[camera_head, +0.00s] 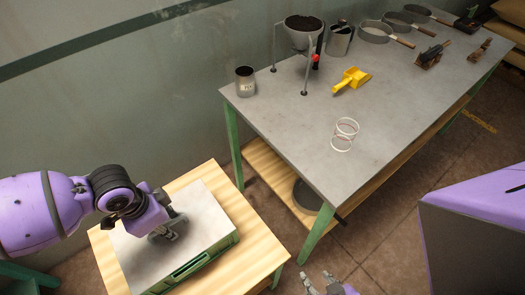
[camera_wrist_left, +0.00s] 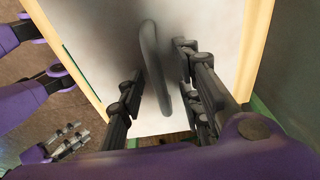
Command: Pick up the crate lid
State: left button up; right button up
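The crate lid (camera_head: 135,252) is a flat pale grey panel on a green crate (camera_head: 200,262), on a small wooden table. The lid (camera_wrist_left: 105,60) fills much of the left wrist view, with its dark grey looped handle (camera_wrist_left: 150,60) standing up from it. My left gripper (camera_head: 168,227) is low over the lid. In the left wrist view its fingers (camera_wrist_left: 162,75) are open, one on each side of the handle, with gaps visible. In the head view the gripper hides most of the handle. My right gripper (camera_head: 318,282) is at the bottom edge, empty, its fingers apart.
The small wooden table (camera_head: 262,255) has bare margin around the crate. A grey workbench (camera_head: 290,125) to the right carries a can (camera_head: 245,82), a funnel stand (camera_head: 303,35), a yellow scoop (camera_head: 351,80), clear rings (camera_head: 344,135) and several pans. A wall stands behind.

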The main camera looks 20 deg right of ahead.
pick_arm(q)
jog(key=shift+f, duration=0.15)
jog(key=shift+c, duration=0.5)
grip_shut()
